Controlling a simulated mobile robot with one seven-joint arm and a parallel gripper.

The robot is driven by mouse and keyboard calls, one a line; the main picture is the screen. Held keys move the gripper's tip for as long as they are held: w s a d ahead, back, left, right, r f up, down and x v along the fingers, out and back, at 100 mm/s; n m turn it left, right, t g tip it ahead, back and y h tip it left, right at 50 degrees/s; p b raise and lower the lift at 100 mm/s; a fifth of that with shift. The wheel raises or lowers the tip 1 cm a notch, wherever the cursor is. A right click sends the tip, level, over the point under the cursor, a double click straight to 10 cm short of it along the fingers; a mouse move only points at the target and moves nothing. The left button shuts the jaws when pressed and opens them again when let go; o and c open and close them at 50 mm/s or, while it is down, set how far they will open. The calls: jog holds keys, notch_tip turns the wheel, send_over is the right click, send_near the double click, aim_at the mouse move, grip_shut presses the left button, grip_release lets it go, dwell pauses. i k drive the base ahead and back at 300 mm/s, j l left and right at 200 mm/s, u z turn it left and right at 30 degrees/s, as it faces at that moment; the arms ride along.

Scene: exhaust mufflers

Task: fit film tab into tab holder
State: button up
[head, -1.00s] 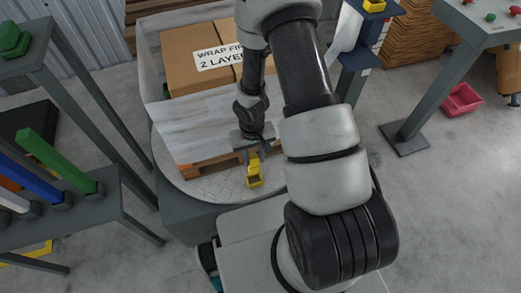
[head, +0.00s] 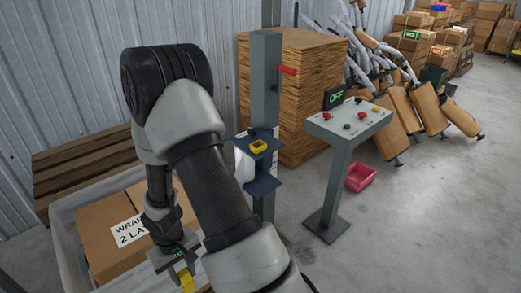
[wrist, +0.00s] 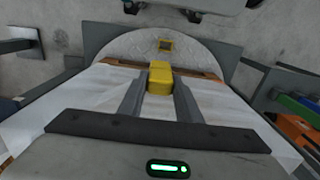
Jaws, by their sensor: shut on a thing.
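My gripper (head: 180,268) is at the lower left of the head view, over the front of the wrapped load. It is shut on a yellow block, which I take to be the film tab (head: 187,281); the tab's lower end is cut off by the frame edge. In the wrist view the tab (wrist: 160,77) sits between the two fingers.
A cardboard box (head: 110,240) stands inside white film at left. The grey post (head: 265,90) has a red handle, and a lower blue shelf (head: 262,187). A control stand (head: 345,125) with an OFF display and a pink bin (head: 360,177) are right.

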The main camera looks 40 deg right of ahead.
aim_at(258, 183)
jog(key=l, duration=0.45)
jog(key=k+l+u, duration=0.1)
jog(key=l, duration=0.4)
jog(key=k+l, duration=0.1)
jog(key=l, duration=0.35)
jog(key=k+l+u, duration=0.1)
jog(key=l, duration=0.35)
jog(key=k+l, duration=0.1)
jog(key=l, duration=0.4)
jog(key=l+u, duration=0.15)
jog(key=l, duration=0.3)
jog(key=k, duration=0.1)
